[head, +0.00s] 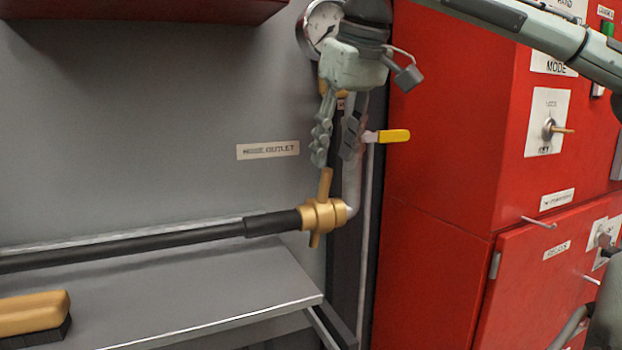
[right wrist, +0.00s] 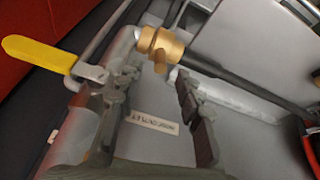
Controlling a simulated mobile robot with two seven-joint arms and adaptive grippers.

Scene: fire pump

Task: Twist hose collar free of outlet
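The brass hose collar (head: 322,215) sits where the black hose (head: 150,239) meets the bent grey outlet pipe (head: 353,185). One lug points up and one down. In the right wrist view the collar (right wrist: 160,42) lies beyond the fingertips, a lug toward them. My right gripper (head: 337,155) points down above the collar, open and apart from it. Its two spread fingers (right wrist: 150,85) hold nothing in the right wrist view. The right finger overlaps the outlet pipe in the head view; whether they touch I cannot tell. My left gripper is not in view.
A yellow valve handle (head: 394,136) sticks out right of the pipe, close to my right gripper. A gauge (head: 320,24) is above. A red cabinet (head: 440,160) stands right. A grey shelf (head: 200,290) with a brush (head: 35,312) lies below the hose.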

